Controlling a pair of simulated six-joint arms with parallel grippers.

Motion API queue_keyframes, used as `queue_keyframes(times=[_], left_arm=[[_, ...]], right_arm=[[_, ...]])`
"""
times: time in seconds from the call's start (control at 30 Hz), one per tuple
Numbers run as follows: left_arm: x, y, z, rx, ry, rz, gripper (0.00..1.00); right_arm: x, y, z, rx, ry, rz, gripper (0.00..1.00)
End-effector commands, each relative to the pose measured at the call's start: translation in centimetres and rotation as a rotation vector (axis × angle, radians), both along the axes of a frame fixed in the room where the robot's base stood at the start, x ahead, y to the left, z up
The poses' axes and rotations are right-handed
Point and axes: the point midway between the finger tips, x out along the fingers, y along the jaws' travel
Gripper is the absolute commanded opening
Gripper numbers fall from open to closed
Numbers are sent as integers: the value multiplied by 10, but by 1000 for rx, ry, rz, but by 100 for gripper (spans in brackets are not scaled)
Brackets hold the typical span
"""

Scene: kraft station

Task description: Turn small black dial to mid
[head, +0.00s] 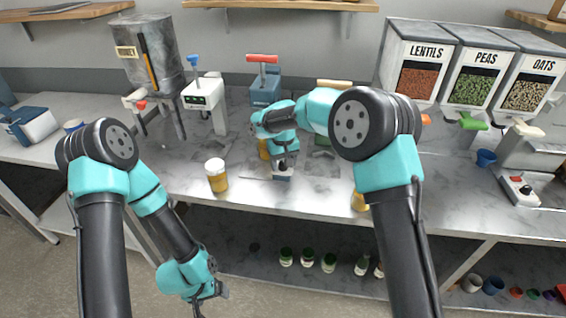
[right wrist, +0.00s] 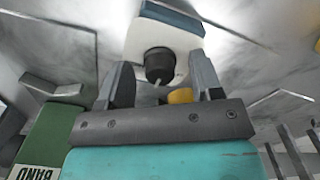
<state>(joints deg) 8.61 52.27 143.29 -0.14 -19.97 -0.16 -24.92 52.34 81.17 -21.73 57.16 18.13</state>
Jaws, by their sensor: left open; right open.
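The small black dial (right wrist: 160,64) is on the white face of a small white and blue box (right wrist: 165,28) in the right wrist view. A pale pointer mark shows on the dial, aimed toward the lower part of the picture. My right gripper (right wrist: 163,80) is open, with one finger on each side of the dial; I cannot tell whether they touch it. In the head view the box (head: 283,176) shows just under my right gripper (head: 284,162), and the dial cannot be made out. My left gripper (head: 218,293) is open and empty, hanging low in front of the table.
A white-lidded jar (head: 217,176) stands left of the box on the marble table (head: 240,192). A blue press with a red handle (head: 263,82) stands behind. Dispensers of lentils (head: 417,80), peas and oats are at the back right. The front table is partly clear.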

Motion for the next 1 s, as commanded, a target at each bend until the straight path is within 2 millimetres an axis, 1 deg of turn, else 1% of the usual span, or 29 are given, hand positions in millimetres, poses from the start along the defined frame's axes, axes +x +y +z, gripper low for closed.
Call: queue_keyframes(times=[0.2, 0.37, 0.57, 1.0], left_arm=[[0, 0, 0, 0, 0, 0, 88], [0, 0, 0, 0, 0, 0, 88], [0, 0, 0, 0, 0, 0, 88], [0, 0, 0, 0, 0, 0, 88]], right_arm=[[0, 0, 3, 0, 0, 0, 60], [0, 0, 17, 1, -2, 1, 60], [0, 1, 50, 1, -3, 0, 60], [0, 0, 134, 1, -3, 0, 60]])
